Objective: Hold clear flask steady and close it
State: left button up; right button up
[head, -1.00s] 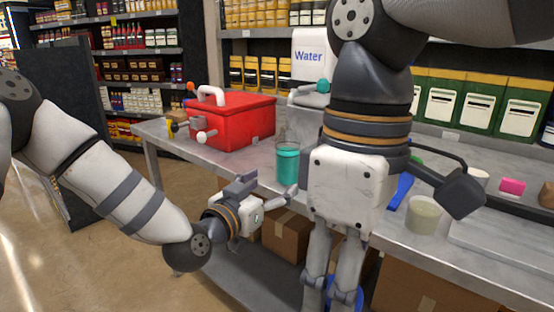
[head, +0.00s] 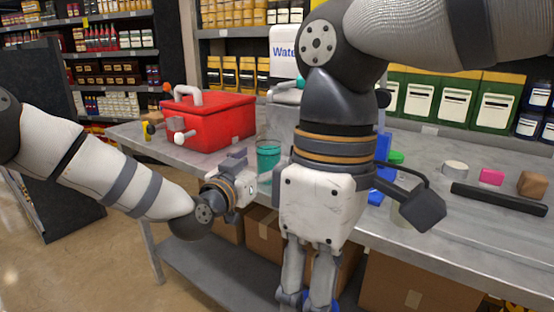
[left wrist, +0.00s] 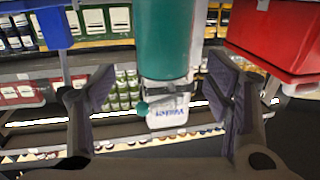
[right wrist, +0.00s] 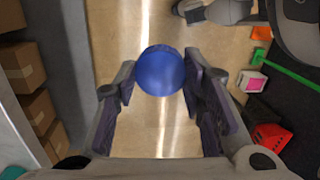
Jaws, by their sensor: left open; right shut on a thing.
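The clear flask (head: 268,158) with teal contents stands upright near the table's front edge, left of my right gripper in the head view. My left gripper (head: 252,172) is open at the flask's near side. In the left wrist view the teal flask (left wrist: 165,40) is between the spread fingers, with gaps on both sides. My right gripper (head: 306,292) points down in front of the table, shut on a round blue cap (right wrist: 160,70), which shows between its fingertips in the right wrist view. My right arm hides part of the table.
A red box (head: 212,120) with a pale handle stands left of the flask on the grey table (head: 440,230). A white Water container (head: 284,50) is behind. Blue and green items, a pink block (head: 491,177), a brown block (head: 532,184) and a black bar (head: 498,198) lie right.

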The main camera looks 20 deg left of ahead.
aim_at(263, 158)
pick_arm(q)
jog(key=shift+r, duration=0.1)
pick_arm(e)
jog(key=shift+r, duration=0.1)
pick_arm(q)
jog(key=w, duration=0.4)
jog(key=shift+w+d+b, duration=0.2)
jog(key=shift+w+b, duration=0.15)
jog(key=shift+b, duration=0.05)
pick_arm(e)
jog(key=shift+w+f, duration=0.15)
jog(key=shift+f, duration=0.8)
pick_arm(q)
jog(key=shift+w, duration=0.25)
jog(key=shift+r, duration=0.15)
jog(key=shift+c, duration=0.3)
jog(key=c, duration=1.4)
